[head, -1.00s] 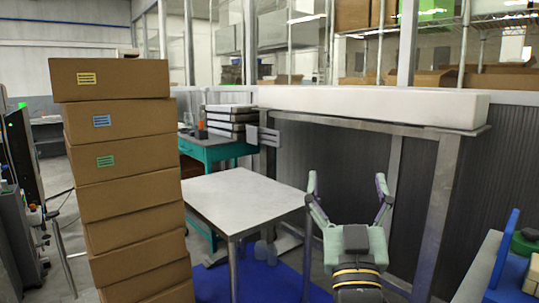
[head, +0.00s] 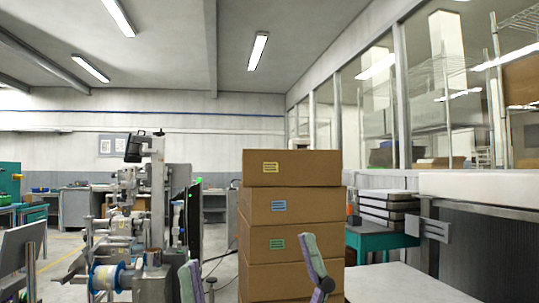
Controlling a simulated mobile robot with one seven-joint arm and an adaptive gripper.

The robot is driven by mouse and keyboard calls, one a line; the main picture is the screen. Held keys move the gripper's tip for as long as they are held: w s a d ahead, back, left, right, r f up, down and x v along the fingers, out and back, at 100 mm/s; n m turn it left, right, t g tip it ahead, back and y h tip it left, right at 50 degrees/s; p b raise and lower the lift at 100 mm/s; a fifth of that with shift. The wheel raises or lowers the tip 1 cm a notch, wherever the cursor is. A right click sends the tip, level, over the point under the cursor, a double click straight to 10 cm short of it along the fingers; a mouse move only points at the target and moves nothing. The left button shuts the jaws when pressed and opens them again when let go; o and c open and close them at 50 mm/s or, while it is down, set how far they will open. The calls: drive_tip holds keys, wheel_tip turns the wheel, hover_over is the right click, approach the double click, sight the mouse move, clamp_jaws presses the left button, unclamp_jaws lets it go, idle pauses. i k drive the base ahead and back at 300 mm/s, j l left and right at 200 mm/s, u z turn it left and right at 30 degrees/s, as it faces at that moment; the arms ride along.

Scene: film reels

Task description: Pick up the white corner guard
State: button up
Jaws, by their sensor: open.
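I cannot make out a white corner guard for certain. A long white block (head: 480,187) lies on a metal frame at the right edge and is cut off by the picture; I cannot tell if it is the guard. My gripper (head: 253,265) shows at the bottom, with only its two pale green and purple fingers in view. The fingers are wide apart with nothing seen between them but the boxes behind. Its palm is below the picture.
A tall stack of brown cardboard boxes (head: 291,207) stands behind my gripper. A pale table top (head: 400,285) is at the lower right. A teal bench (head: 378,240) with stacked trays (head: 388,210) stands behind it. Machinery (head: 128,225) fills the left, with open floor beyond.

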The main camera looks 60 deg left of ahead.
sight(295, 143)
drive_tip(key=k+j+u, duration=0.15)
drive_tip(key=j+u, duration=0.6)
drive_tip(key=j, duration=0.15)
